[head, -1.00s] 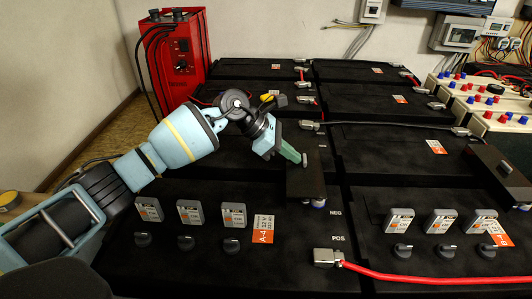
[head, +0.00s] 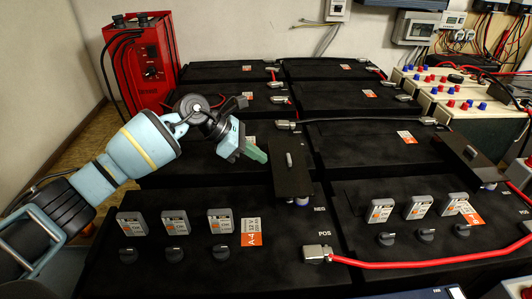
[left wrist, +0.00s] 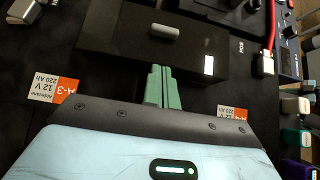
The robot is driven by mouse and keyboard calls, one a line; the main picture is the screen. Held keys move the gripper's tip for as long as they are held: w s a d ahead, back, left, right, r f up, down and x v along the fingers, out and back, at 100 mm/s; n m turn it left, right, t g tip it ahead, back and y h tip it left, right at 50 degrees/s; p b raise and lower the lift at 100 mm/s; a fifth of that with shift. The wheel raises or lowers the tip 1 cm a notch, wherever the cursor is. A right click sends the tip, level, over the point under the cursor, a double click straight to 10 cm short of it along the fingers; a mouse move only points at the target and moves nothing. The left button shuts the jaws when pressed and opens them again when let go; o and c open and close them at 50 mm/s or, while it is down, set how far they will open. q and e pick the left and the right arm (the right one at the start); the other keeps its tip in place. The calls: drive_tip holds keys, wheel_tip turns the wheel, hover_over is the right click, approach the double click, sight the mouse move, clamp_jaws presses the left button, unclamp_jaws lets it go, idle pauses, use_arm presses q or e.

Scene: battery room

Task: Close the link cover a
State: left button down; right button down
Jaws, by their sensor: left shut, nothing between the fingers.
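A black link cover (head: 291,181) with a small grey handle stands at the inner right corner of the front left battery, above a metal terminal near the NEG mark. I cannot read a letter on it. It also shows in the left wrist view (left wrist: 110,30), just beyond the fingertips. My left gripper (head: 262,156) has green fingers pressed together, with nothing between them. Its tips are close to the left edge of the cover; I cannot tell if they touch. The fingers also show in the left wrist view (left wrist: 160,85). My right gripper is not in view.
A second similar black cover (head: 474,153) stands at the right. A red cable (head: 400,264) runs right from the POS clamp (head: 317,253). Grey modules (head: 175,223) and black knobs line the front left battery. A red charger (head: 142,60) stands at the back left.

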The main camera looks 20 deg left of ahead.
use_arm(q)
drive_tip(key=v, duration=0.9)
drive_tip(key=shift+r, duration=0.2)
